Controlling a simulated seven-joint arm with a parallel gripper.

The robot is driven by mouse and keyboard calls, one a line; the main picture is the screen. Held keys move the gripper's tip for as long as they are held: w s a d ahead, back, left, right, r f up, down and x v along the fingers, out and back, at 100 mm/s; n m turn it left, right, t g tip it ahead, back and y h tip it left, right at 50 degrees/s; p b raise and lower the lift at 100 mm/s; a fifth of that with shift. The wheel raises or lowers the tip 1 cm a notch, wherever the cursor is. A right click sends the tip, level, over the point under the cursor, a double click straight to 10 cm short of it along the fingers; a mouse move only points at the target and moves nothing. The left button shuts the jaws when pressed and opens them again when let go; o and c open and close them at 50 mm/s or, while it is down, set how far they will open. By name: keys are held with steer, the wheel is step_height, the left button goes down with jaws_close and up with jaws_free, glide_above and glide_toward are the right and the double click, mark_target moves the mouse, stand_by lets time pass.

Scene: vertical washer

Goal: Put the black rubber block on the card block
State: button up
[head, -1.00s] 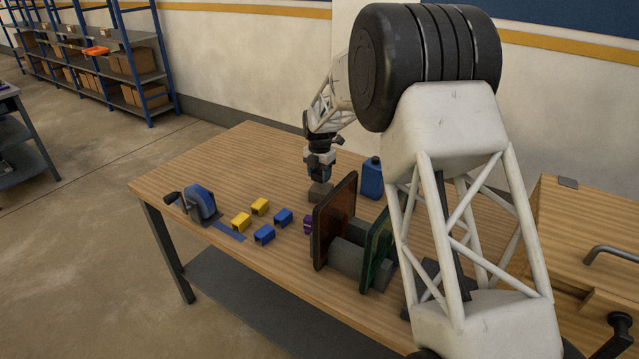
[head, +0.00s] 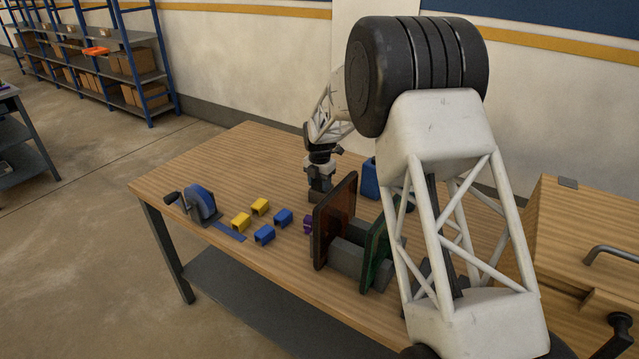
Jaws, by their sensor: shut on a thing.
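My gripper (head: 320,188) points down at the middle of the table, behind and left of the brown upright panel. It is shut around a small dark block (head: 320,196) at table height, which looks like the black rubber block. The fingers cover most of it, and I cannot tell whether it touches the tabletop. I cannot make out the card block for certain; the upright panels and my arm hide part of the table.
The brown panel (head: 334,222) and green panel (head: 376,250) stand with grey blocks (head: 347,258) between them. A blue container (head: 369,180) is behind. The table's back left is clear.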

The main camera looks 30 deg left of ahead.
mark_target(319, 181)
steer(key=shift+f, duration=0.1)
steer(key=o, duration=0.9)
steer(key=shift+o, duration=0.2)
step_height(319, 181, up, 12)
stand_by(0.9)
